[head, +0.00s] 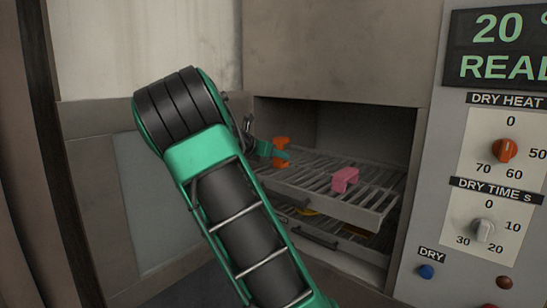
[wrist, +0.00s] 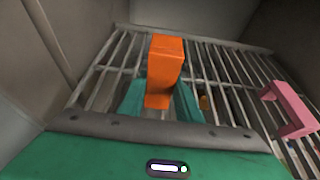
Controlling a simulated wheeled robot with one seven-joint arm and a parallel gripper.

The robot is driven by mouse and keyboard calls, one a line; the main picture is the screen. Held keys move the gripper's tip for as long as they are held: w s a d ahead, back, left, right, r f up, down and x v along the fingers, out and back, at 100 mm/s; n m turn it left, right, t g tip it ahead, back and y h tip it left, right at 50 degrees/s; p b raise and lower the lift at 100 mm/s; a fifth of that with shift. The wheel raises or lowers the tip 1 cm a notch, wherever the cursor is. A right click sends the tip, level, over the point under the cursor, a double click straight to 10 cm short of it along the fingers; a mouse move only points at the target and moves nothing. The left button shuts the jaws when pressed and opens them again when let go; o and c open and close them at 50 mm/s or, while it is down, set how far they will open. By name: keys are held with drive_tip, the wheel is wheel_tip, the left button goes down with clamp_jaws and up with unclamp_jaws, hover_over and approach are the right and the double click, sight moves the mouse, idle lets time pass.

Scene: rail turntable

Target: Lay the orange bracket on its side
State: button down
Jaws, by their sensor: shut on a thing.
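The orange bracket (wrist: 164,72) stands upright between the two green fingers of my gripper (wrist: 160,103) in the wrist view. In the head view the orange bracket (head: 281,152) shows at the left of the upper rack, partly hidden by my gripper (head: 277,154). My gripper is shut on it. The bracket is over the bars of the upper rack (head: 372,217); whether its foot touches the bars I cannot tell.
A pink bracket (head: 345,179) stands on the same rack to the right, also in the wrist view (wrist: 290,108). A lower rack (head: 305,232) holds something yellow (head: 309,212). Oven walls enclose the racks. A control panel (head: 490,190) stands at the right. Bare bars lie between the brackets.

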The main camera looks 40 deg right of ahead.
drive_tip(key=shift+f, duration=0.3)
drive_tip(key=c, duration=1.2)
unclamp_jaws()
drive_tip(key=v, duration=1)
drive_tip(key=shift+a, duration=0.35)
